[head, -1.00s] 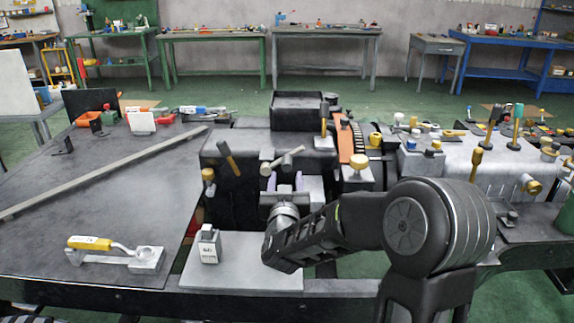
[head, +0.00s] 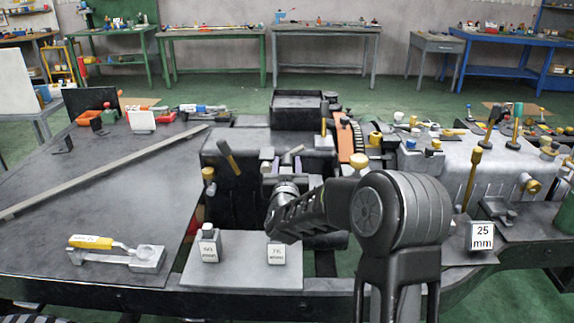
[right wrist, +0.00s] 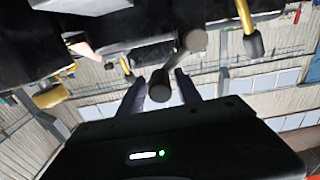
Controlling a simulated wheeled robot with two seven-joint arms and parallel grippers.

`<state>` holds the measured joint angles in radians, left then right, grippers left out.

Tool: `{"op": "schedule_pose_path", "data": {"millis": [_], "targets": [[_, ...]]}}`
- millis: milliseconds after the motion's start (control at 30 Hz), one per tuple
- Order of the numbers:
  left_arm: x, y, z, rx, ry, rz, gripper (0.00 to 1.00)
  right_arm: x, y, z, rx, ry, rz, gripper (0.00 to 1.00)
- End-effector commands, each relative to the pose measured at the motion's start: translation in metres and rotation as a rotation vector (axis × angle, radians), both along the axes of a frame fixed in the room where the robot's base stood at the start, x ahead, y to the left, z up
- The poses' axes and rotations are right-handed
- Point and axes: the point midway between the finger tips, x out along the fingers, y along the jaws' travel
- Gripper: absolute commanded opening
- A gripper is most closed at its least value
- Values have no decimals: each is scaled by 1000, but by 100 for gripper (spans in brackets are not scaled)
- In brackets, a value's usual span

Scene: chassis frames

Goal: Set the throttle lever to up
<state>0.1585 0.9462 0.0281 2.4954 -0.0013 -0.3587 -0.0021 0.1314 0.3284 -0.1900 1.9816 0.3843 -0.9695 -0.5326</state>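A short grey lever with rounded ends (head: 291,155) sticks out of the front of the dark machine block (head: 232,180); I take it for the throttle lever, but no label shows. In the right wrist view its grey bar (right wrist: 190,44) runs down to a dark round knob (right wrist: 159,86). My right gripper (head: 286,168) is at this lever, partly hidden by its own wrist. In the right wrist view my right gripper (right wrist: 160,78) has its two purplish fingers apart, one each side of the knob. Slim gaps seem to show; contact is unclear. My left gripper is out of view.
A yellow-tipped lever (head: 208,180) and a brown-handled lever (head: 228,155) stand left of the gripper. A brass knob (head: 359,161) is to the right. Labelled blocks (head: 209,243) stand on a light plate (head: 235,275). A yellow-handled tool (head: 90,242) lies left.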

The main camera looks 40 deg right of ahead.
Motion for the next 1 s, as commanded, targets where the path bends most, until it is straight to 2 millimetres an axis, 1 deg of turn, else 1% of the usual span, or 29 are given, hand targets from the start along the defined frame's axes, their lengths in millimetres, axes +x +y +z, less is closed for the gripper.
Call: {"op": "schedule_pose_path", "data": {"millis": [33, 67, 467, 1000], "targets": [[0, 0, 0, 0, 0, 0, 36, 0, 0, 0, 0, 0, 0, 36], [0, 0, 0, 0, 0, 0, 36, 0, 0, 0, 0, 0, 0, 33], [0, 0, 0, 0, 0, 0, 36, 0, 0, 0, 0, 0, 0, 0], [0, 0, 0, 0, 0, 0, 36, 0, 0, 0, 0, 0, 0, 0]]}}
